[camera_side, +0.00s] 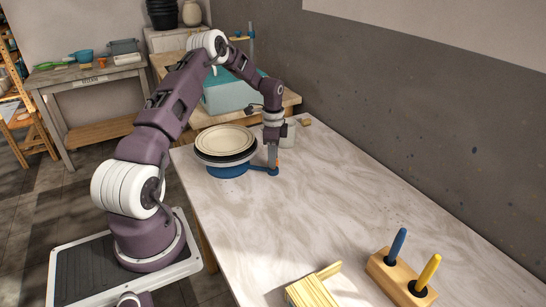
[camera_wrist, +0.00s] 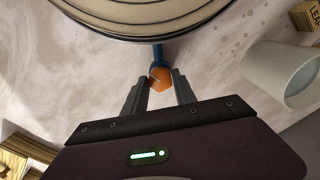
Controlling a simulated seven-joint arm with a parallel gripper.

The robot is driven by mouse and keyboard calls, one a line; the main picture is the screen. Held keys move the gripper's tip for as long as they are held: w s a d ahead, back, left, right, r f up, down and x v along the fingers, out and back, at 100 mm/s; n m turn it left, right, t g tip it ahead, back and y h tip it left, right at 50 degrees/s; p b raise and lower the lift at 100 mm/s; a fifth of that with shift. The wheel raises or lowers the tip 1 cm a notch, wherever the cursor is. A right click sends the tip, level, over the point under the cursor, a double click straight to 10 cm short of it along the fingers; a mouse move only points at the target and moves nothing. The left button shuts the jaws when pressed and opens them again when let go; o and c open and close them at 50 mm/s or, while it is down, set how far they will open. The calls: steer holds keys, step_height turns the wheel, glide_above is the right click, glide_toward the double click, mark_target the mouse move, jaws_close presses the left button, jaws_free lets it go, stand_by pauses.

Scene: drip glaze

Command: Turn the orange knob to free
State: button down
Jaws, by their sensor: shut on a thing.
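The orange knob (camera_wrist: 160,78) sits at the end of a blue arm (camera_wrist: 158,54) that sticks out from under the turntable. In the side view the knob (camera_side: 277,160) is mostly hidden behind my fingers. My gripper (camera_wrist: 160,84) is pointed down over it, with one finger on each side, shut on the knob. The turntable's blue base (camera_side: 226,170) shows in the side view, with a cream plate (camera_side: 224,139) with a dark rim lying flat on top. Any marking for free is not visible.
A pale cup (camera_wrist: 282,73) stands right of the knob in the wrist view, with a small wooden block (camera_wrist: 306,15) beyond it. A wooden stand with blue and yellow handles (camera_side: 402,277) and a slatted wooden piece (camera_side: 311,291) are at the front. The table's middle is clear.

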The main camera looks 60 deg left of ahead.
steer(key=shift+n, duration=0.3)
steer(key=n, duration=0.3)
steer(key=shift+n, duration=0.3)
steer(key=n, duration=0.4)
steer(key=shift+n, duration=0.3)
steer(key=n, duration=0.4)
steer(key=shift+n, duration=2.5)
steer(key=c, duration=1)
jaws_free()
